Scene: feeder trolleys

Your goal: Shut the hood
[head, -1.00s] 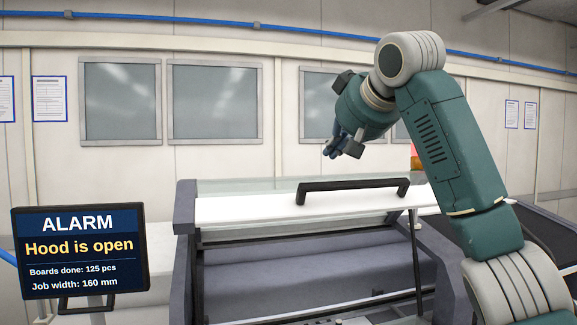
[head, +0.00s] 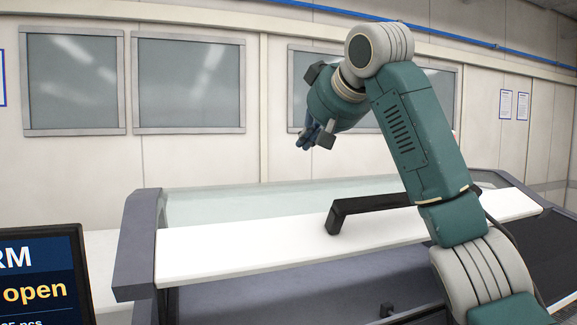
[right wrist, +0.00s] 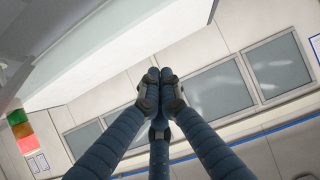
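The hood has a clear top, a white front edge (head: 240,252) and a black bar handle (head: 375,207). It stands open, with a dark gap under its front edge. The alarm screen (head: 35,275) is cut off at lower left; the word "open" can be read. My right gripper (head: 308,142) hangs in the air above and behind the handle, apart from the hood. Its blue fingers meet at the tips in the right wrist view (right wrist: 160,84), with nothing between them. My right arm hides the right part of the handle. My left gripper is out of view.
A grey side frame (head: 137,245) bounds the machine at left. A dark belt (head: 545,255) lies at right. Behind is a wall with windows (head: 188,85). A red, orange and green light (right wrist: 20,130) shows in the right wrist view.

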